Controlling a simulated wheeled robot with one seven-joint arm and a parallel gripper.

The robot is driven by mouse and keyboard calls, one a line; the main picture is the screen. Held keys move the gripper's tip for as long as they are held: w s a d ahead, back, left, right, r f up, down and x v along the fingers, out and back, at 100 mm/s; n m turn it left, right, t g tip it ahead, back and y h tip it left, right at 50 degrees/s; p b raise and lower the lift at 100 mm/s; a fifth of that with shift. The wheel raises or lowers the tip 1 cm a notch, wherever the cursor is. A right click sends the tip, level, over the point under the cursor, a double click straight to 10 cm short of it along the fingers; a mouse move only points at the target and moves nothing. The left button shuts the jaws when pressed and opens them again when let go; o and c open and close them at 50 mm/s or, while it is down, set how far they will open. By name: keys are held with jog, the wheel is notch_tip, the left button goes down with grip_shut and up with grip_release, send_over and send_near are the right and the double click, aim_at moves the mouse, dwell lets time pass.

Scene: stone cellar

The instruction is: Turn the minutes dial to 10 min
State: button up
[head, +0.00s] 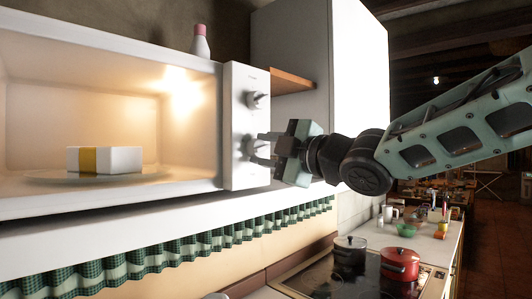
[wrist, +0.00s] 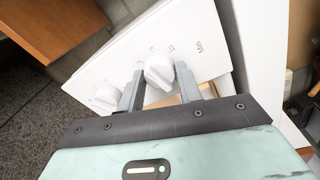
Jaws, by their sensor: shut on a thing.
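The microwave's control panel (head: 235,125) carries two white knobs, one above the other. My gripper (head: 265,148) reaches in from the right at the lower knob. In the wrist view, that knob is the minutes dial (wrist: 158,72), beside the printed word "Min". My two grey fingers (wrist: 160,84) are shut on it from either side. Small scale marks show around the dial, but its exact setting cannot be read. The other knob (head: 256,99) is free above my gripper; it also shows at the left in the wrist view (wrist: 107,95).
The lit microwave cavity holds a white box with a yellow band (head: 104,160) on a plate (head: 50,176). A pink-capped bottle (head: 200,42) stands on top. Below right, a hob (head: 325,283) carries a red pot (head: 400,265) and a dark pot (head: 350,251).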

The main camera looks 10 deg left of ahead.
jog(key=m, duration=0.4)
jog(key=shift+t, duration=0.3)
jog(key=m, duration=0.4)
jog(key=shift+p, duration=0.35)
jog(key=m+h+p, duration=0.1)
jog(key=m, duration=0.2)
jog(key=shift+m+t, duration=0.3)
jog(key=shift+m, duration=0.1)
jog(key=shift+s+m+p, duration=0.1)
jog(key=shift+m+p, duration=0.45)
jog(key=shift+m, duration=1.35)
jog(key=shift+f, duration=0.1)
jog(key=o, duration=1)
